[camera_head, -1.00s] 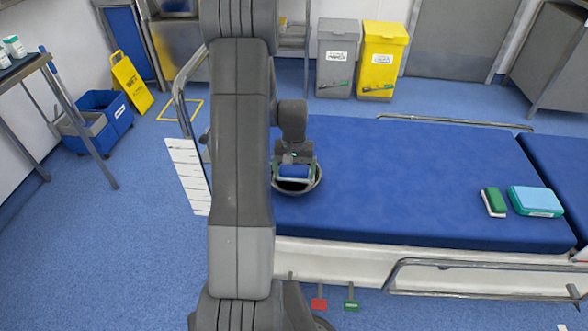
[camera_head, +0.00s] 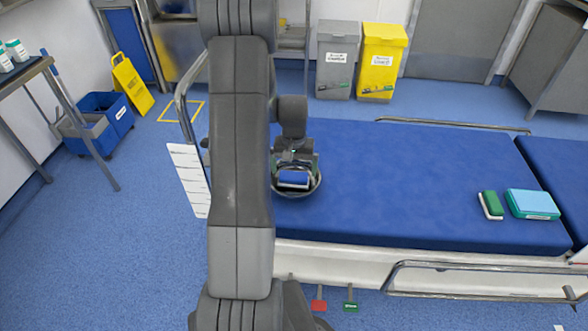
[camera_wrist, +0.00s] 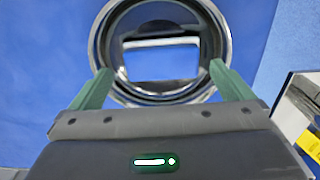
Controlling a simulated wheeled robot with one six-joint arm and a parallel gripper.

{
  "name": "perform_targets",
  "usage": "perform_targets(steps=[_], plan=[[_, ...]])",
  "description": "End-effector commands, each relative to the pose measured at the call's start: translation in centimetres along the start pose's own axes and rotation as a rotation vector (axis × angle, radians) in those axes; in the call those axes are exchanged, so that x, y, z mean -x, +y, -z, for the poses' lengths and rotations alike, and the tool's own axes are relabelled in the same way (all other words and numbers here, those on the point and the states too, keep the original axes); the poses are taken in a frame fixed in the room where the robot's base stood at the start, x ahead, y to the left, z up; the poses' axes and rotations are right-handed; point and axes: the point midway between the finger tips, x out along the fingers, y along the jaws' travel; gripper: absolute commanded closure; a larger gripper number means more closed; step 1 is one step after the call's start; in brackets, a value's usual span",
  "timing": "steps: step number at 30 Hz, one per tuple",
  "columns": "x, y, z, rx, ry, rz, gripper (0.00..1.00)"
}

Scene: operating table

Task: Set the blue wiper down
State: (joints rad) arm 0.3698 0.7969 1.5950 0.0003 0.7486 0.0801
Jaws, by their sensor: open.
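The blue wiper (camera_head: 293,179), a blue block with a white edge, is within the round metal bowl (camera_head: 317,187) on the left part of the table. In the wrist view the wiper (camera_wrist: 162,64) shows inside the bowl's rim (camera_wrist: 224,42), apart from both fingers. My gripper (camera_wrist: 163,82) is open, with its green fingers spread on either side of the wiper. In the head view my gripper (camera_head: 294,163) is just behind and above the wiper. The wiper's underside and the bowl's floor beneath it are hidden.
The blue-padded operating table (camera_head: 420,190) is clear in the middle. A green-and-white block (camera_head: 491,204) and a teal box (camera_head: 532,203) lie at its right. A white labelled panel (camera_head: 187,180) stands at the table's left end. Metal rails run along the table's sides.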

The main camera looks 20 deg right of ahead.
Motion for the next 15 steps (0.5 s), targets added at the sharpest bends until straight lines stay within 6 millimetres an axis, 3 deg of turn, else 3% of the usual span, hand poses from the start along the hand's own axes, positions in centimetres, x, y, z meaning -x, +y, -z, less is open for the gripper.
perform_targets(steps=[1,6,15], plan=[[1.4,0.0,0.0,0.0,0.001,0.0,0.0],[3.9,0.0,0.0,0.0,0.0,0.0,0.0],[4.2,0.0,0.0,0.0,-0.001,0.0,0.0]])
